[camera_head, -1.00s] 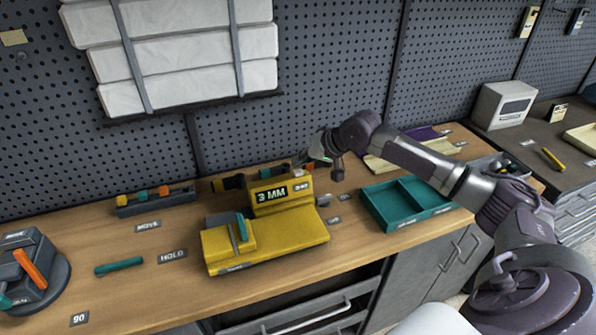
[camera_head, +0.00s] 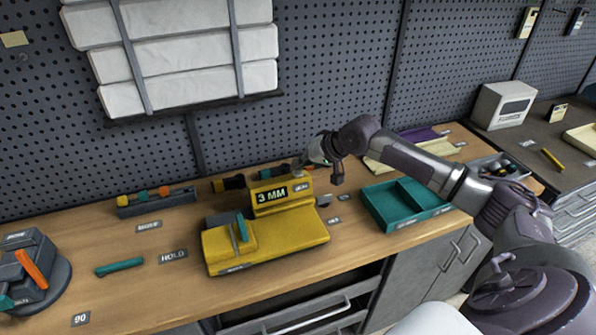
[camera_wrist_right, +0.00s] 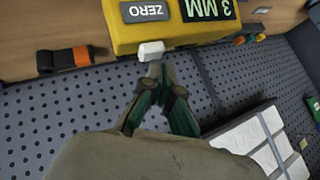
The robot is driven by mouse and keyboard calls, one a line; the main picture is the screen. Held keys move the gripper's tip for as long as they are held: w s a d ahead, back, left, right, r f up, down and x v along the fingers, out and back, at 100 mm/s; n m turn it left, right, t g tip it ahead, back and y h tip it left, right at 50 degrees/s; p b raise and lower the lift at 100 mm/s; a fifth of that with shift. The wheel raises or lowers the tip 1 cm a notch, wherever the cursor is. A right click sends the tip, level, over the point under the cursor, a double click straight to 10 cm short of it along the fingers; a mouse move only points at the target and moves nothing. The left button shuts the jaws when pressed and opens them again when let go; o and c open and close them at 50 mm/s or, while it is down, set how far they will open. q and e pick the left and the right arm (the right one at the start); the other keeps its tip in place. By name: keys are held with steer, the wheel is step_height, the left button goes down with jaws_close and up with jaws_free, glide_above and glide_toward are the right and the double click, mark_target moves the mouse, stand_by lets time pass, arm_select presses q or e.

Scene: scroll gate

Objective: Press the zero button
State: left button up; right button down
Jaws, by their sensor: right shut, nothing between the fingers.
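A yellow gauge (camera_head: 285,205) stands on the workbench with a dark "3 MM" display in the head view. The right wrist view shows its yellow housing (camera_wrist_right: 185,38) close up, with a dark "ZERO" label (camera_wrist_right: 145,11). A white button (camera_wrist_right: 150,51) sticks out at the edge of the housing near that label. My right gripper (camera_head: 301,165) is at the top of the housing. In the right wrist view its shut, empty fingertips (camera_wrist_right: 158,68) are right at the button; I cannot tell whether they touch it. My left gripper is not in view.
A teal divided tray (camera_head: 405,204) stands right of the gauge. A rack with coloured pieces (camera_head: 157,201) and a teal bar (camera_head: 120,267) are to the left. A pegboard wall (camera_head: 330,60) rises behind the bench.

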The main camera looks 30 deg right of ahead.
mark_target(300, 173)
steer(key=shift+f, duration=0.55)
stand_by(0.8)
steer(key=shift+r+p, duration=0.95)
steer(key=shift+p, duration=0.2)
step_height(300, 173, up, 5)
steer(key=p, duration=0.5)
steer(key=shift+r, duration=0.1)
stand_by(0.3)
